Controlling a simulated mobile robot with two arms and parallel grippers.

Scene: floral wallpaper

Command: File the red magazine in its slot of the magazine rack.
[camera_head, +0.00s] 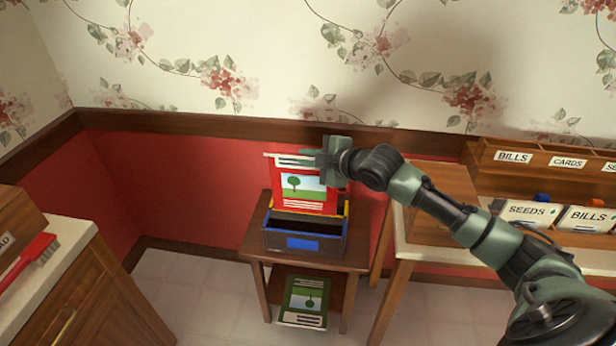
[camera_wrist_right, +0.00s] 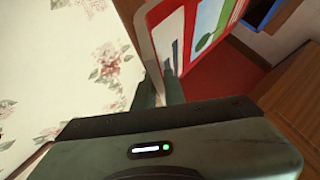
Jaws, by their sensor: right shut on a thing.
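The red magazine (camera_head: 300,197), with a tree picture on its cover, is upright above the rear part of the magazine rack (camera_head: 303,242). Its lower edge is at or behind the rack's back compartment; I cannot tell how deep it sits. My right gripper (camera_head: 326,159) is shut on the magazine's upper right edge. In the right wrist view the magazine (camera_wrist_right: 190,42) runs up from between the fingers (camera_wrist_right: 168,85). My left gripper is not in view.
The rack stands on a small wooden side table (camera_head: 258,236), with a green magazine (camera_head: 303,300) on its lower shelf. At right, a desk holds organisers labelled BILLS, CARDS and SEEDS (camera_head: 528,211). The wall is close behind.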

